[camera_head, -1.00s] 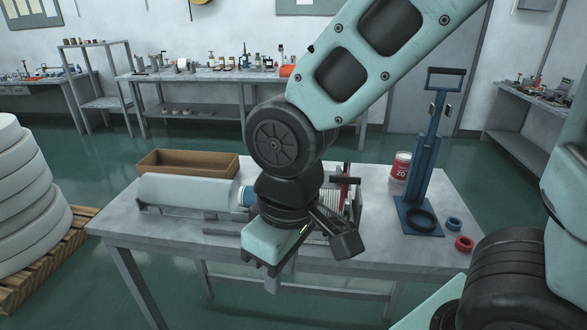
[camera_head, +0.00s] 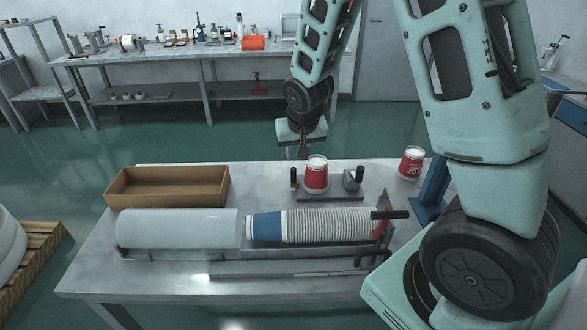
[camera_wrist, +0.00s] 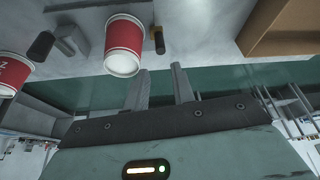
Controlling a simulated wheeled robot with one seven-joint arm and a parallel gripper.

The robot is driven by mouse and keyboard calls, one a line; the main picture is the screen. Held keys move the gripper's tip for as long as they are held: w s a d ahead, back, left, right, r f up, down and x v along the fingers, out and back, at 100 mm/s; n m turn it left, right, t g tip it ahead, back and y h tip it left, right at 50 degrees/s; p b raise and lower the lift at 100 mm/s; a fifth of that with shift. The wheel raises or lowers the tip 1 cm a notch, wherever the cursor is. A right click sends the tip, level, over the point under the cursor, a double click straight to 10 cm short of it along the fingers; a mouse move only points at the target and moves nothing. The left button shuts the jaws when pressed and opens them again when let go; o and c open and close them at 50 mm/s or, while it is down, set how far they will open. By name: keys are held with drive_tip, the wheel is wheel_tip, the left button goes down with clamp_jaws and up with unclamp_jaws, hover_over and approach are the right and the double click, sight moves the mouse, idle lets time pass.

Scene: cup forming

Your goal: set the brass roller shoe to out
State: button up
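The brass roller shoe (camera_head: 294,179), a small upright piece with a dark top and a brass part, stands just left of a red and white cup (camera_head: 316,175) on a low grey fixture (camera_head: 330,197). In the wrist view the shoe (camera_wrist: 158,40) is just right of the cup (camera_wrist: 123,45), with a narrow gap between them. My gripper (camera_head: 304,154) is at the table's far side, behind the cup and shoe. In the wrist view my gripper (camera_wrist: 161,70) has its two fingers apart with nothing between them, the shoe appearing beyond the tips.
A grey block (camera_head: 352,180) stands right of the cup on the fixture. A second red cup (camera_head: 410,163) and a blue stand (camera_head: 433,187) are further right. A cardboard box (camera_head: 168,187), white roll (camera_head: 180,228) and cup stack (camera_head: 320,225) occupy the left and front.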

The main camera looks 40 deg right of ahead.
sight(294, 168)
drive_tip(key=p+x, duration=0.2)
drive_tip(key=x, duration=0.8)
drive_tip(key=shift+w+f, duration=0.1)
drive_tip(key=shift+f, duration=0.2)
